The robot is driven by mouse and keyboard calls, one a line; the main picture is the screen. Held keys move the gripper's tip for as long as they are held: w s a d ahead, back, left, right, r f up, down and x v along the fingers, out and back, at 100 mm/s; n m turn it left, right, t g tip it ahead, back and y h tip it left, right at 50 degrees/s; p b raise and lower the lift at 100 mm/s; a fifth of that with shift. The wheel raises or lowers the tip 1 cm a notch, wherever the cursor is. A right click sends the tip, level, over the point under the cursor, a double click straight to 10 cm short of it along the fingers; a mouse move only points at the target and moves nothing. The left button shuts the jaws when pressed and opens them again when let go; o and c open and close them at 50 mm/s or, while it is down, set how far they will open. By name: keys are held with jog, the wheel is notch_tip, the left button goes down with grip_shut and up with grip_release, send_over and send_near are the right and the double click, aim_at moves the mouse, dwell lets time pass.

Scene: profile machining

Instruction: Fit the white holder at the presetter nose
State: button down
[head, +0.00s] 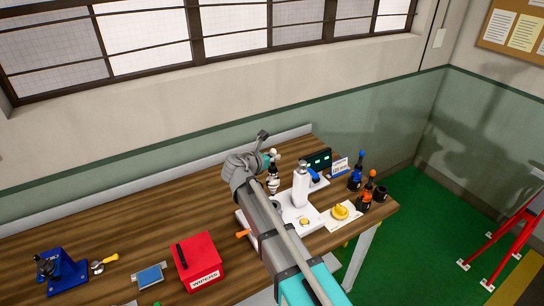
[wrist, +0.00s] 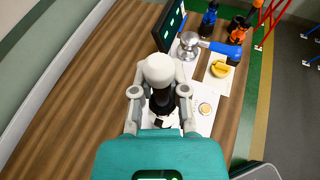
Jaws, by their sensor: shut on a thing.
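A dark display (head: 318,160) stands behind the presetter. Blue (head: 355,180) and orange (head: 368,190) holders stand at right, near a yellow item (head: 341,211) on a white sheet. A red box (head: 198,262) and blue fixture (head: 62,272) are at left. The bench's back left is clear.

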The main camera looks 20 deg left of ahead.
aim_at(272, 168)
jog(key=shift+f+b, duration=5.8)
dwell(1.1)
jog(key=c, duration=0.6)
grip_release()
jog(key=shift+o, duration=0.2)
jog(key=shift+s, duration=0.1)
jog(key=shift+r, duration=0.15)
